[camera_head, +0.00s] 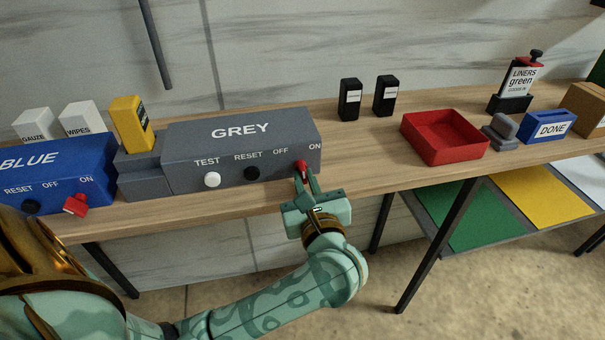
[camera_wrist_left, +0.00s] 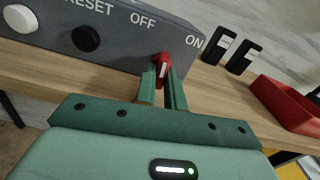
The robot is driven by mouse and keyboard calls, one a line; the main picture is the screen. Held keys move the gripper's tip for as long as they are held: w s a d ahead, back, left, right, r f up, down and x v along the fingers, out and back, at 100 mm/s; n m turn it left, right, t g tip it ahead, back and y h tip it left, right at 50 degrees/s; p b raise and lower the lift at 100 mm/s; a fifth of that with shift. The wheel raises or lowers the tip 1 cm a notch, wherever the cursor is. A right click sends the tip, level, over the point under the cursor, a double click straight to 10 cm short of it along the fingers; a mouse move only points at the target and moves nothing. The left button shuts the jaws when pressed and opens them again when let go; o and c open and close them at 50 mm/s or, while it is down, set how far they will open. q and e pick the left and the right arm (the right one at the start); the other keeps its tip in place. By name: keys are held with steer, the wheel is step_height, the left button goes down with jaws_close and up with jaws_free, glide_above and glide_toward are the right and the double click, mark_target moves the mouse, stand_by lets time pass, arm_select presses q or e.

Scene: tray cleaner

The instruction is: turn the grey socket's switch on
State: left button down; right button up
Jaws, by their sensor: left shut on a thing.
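The grey socket (camera_head: 240,140) is a long grey box on the wooden table, marked TEST, RESET, OFF and ON. Its red switch (camera_head: 301,166) sits on the front face at the right end, between the OFF and ON marks. My left gripper (camera_head: 307,177) is at this switch, with its two fingers shut on it. In the left wrist view the red switch (camera_wrist_left: 163,66) shows between the fingertips, with a pale stripe, leaning slightly. The exact setting of the switch is hard to tell. My right gripper is not in view.
A blue socket (camera_head: 60,174) with its own red switch (camera_head: 75,205) stands at the left. A yellow block (camera_head: 131,125) is in the grey socket's left part. Two black boxes (camera_head: 350,99) and a red tray (camera_head: 444,137) stand to the right. The table between is clear.

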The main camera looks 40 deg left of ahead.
arm_select(q)
steer(key=m+p, duration=0.5)
steer(key=shift+s+r, duration=0.15)
steer(key=shift+r, duration=0.1)
steer(key=shift+f+m+p, duration=0.2)
steer(key=shift+m+p, duration=1.2)
steer(key=shift+m, duration=0.3)
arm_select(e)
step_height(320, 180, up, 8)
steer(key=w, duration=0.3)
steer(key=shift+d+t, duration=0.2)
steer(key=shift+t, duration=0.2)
arm_select(q)
steer(key=c, duration=1.5)
jaws_free()
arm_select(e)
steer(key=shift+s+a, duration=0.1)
